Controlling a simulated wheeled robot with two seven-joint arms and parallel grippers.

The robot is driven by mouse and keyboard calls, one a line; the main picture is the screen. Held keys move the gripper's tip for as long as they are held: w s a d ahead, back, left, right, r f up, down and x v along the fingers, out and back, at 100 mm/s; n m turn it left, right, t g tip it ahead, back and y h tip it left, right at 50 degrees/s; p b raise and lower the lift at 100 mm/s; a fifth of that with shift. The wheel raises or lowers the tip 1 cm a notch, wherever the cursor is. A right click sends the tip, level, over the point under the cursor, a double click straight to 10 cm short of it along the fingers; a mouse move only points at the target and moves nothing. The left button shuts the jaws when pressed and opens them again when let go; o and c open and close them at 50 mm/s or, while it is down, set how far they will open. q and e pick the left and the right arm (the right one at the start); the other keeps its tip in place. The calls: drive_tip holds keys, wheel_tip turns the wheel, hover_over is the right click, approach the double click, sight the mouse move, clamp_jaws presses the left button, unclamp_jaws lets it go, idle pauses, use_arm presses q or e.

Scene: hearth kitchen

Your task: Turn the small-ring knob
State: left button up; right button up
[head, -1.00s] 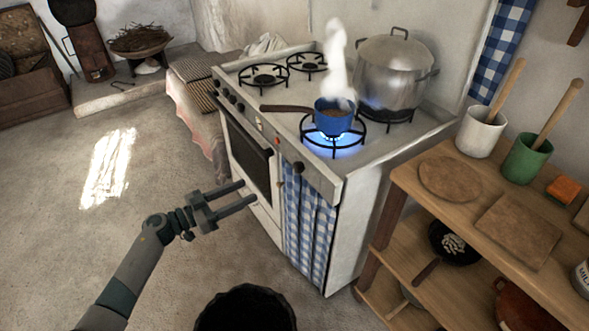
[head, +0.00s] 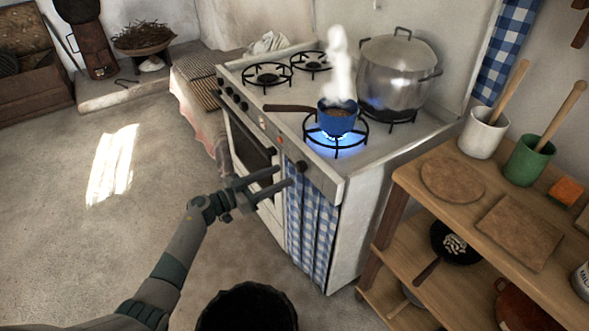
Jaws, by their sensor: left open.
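The stove (head: 400,150) has knobs along its front panel. A dark knob (head: 301,166) sits near the panel's right end, and several smaller dark knobs (head: 232,93) sit at its left end. I cannot tell which one is the small-ring knob. A blue saucepan (head: 337,120) steams on the front right ring, over a lit blue flame (head: 338,140). My left gripper (head: 282,176) is open and empty. Its fingers point right at the stove front, and in the picture their tips are just left of the dark knob. My right gripper is out of view.
A large lidded pot (head: 393,72) stands on the back right ring. The saucepan's handle (head: 290,108) sticks out left over the stovetop. A wooden shelf (head: 408,177) with crocks and boards stands at the right. A black round container (head: 247,306) is at the bottom.

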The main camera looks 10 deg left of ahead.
sight(298, 168)
use_arm(q)
drive_tip(key=x, duration=0.5)
drive_tip(key=shift+w+d, duration=0.1)
drive_tip(key=shift+w, duration=0.05)
drive_tip(key=shift+w+d, duration=0.35)
drive_tip(key=shift+d, duration=0.1)
drive_tip(key=c, duration=1.1)
drive_tip(key=shift+o, duration=0.2)
